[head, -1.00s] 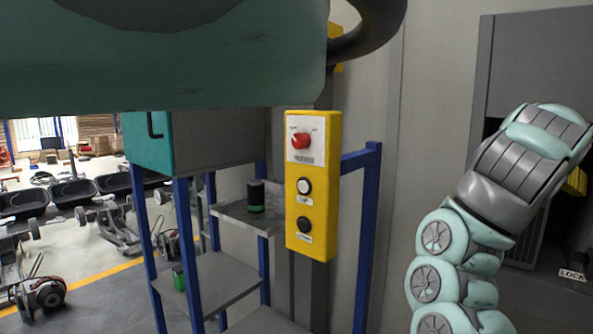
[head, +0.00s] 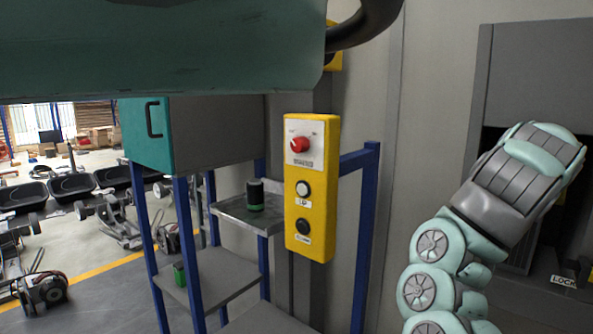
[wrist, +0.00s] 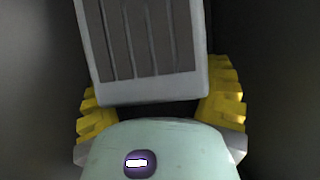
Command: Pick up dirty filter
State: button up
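The filter (wrist: 152,50) is a grey-framed panel with dark ribs in the wrist view, slightly tilted and running out of the top of the picture. I take it for the dirty filter; dirt is hard to make out. The yellow fingers of my gripper (wrist: 158,100) press close against its two side edges, and it fills the gap between them. The fingertips are partly hidden behind it. In the head view my arm reaches to the dark opening (head: 492,135) at the right; my gripper and the filter are hidden there behind the arm.
A yellow control box (head: 312,230) with a red knob stands mid-view. Beside it is a blue-framed shelf (head: 210,275) with a dark canister (head: 255,196). A grey machine housing (head: 535,65) surrounds the opening, with a LOCK label (head: 563,281) below.

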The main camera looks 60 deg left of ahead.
jog(key=c, duration=0.7)
jog(key=shift+o, duration=0.2)
